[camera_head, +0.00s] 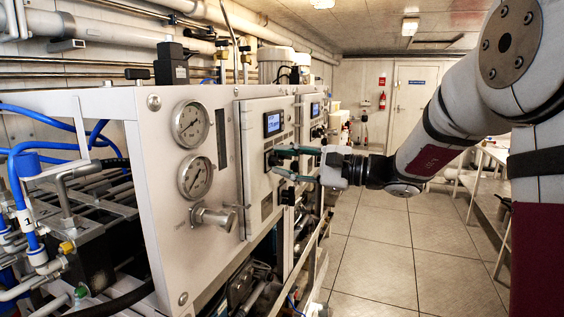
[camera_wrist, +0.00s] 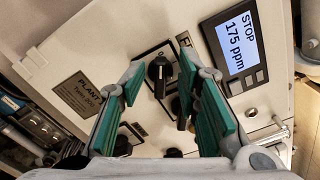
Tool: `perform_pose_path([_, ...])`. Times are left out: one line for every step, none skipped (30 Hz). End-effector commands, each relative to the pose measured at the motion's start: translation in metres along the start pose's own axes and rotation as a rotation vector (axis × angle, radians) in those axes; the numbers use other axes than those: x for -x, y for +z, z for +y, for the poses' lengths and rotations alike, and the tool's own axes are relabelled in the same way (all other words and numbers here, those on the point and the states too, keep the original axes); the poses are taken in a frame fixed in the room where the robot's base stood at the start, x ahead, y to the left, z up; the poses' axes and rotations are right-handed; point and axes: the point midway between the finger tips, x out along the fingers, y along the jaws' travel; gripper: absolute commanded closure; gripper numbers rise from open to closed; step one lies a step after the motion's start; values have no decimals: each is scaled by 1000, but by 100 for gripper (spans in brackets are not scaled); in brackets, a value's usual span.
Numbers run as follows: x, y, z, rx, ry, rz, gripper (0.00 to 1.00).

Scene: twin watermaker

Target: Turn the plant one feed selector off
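The plant one control panel (camera_wrist: 88,45) is a pale box face with a partly readable "PLANT" label. It also shows in the head view (camera_head: 256,200). A black rotary knob (camera_wrist: 158,71) on a dark-edged plate shows between the fingertips in the wrist view; a label beginning with "F" beside it is partly hidden by the right finger. A second black knob (camera_wrist: 181,108) lies lower, partly behind the right finger. My gripper (camera_wrist: 162,63) is open, its green-padded fingers pointing at the panel. In the head view my gripper (camera_head: 276,162) is close to the panel; contact cannot be told.
A display (camera_wrist: 235,45) reads "STOP 175 ppm". Left of the panel are two round gauges (camera_head: 190,124) and a protruding metal valve (camera_head: 214,217). A second panel with a display (camera_head: 315,109) stands farther back. The tiled floor (camera_head: 380,250) to the right is clear.

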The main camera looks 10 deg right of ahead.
Motion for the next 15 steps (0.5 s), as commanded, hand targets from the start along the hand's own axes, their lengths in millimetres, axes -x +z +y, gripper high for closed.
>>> perform_pose_path([8,-1,0,0,-2,5,70])
perform_pose_path([13,-1,-1,-1,-2,5,70])
perform_pose_path([20,-1,-1,-1,-3,4,70])
perform_pose_path([27,-1,-1,0,-2,5,70])
perform_pose_path([33,-1,-1,0,-3,5,70])
perform_pose_path([42,-1,-1,0,-3,6,70])
perform_pose_path([48,-1,-1,0,-3,5,70])
perform_pose_path([54,0,0,0,-2,4,70])
perform_pose_path([62,-1,-1,0,-3,4,70])
perform_pose_path([68,-1,-1,0,-3,4,70])
perform_pose_path([74,-1,0,0,-2,4,70])
perform_pose_path([80,0,0,0,-3,2,70])
perform_pose_path([85,0,-1,0,-3,2,70])
perform_pose_path([89,0,-1,1,-2,2,70])
perform_pose_path([94,0,0,1,-2,1,70])
